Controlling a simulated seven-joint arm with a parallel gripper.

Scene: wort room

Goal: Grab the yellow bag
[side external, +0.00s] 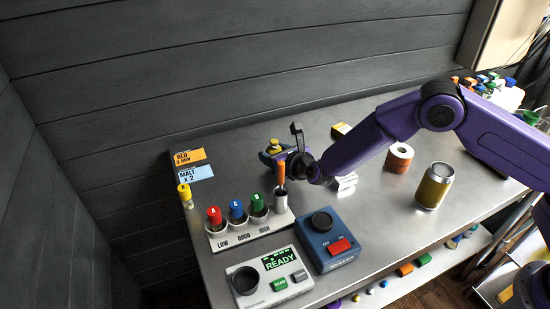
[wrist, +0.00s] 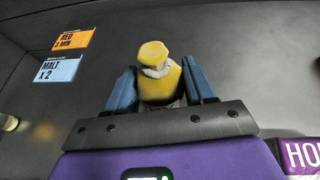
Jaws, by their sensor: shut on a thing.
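The yellow bag (wrist: 160,82) stands between the two blue fingers of my gripper (wrist: 158,72) in the wrist view. It has a narrowed pale neck and a yellow top. My gripper is shut on it, with a finger against each side. In the side view the bag (side external: 275,143) shows as a small yellow shape at my gripper (side external: 273,155), near the back of the metal table. Its lower part is hidden by the gripper. I cannot tell whether its base touches the table.
A rack (side external: 244,232) with red, blue and green capped tubes stands in front of my gripper. A blue shaker (side external: 325,240) and a white reader (side external: 268,281) stand nearer. A gold can (side external: 434,187) and an orange-and-white roll (side external: 399,158) are to the right. A yellow-capped vial (side external: 185,196) stands left.

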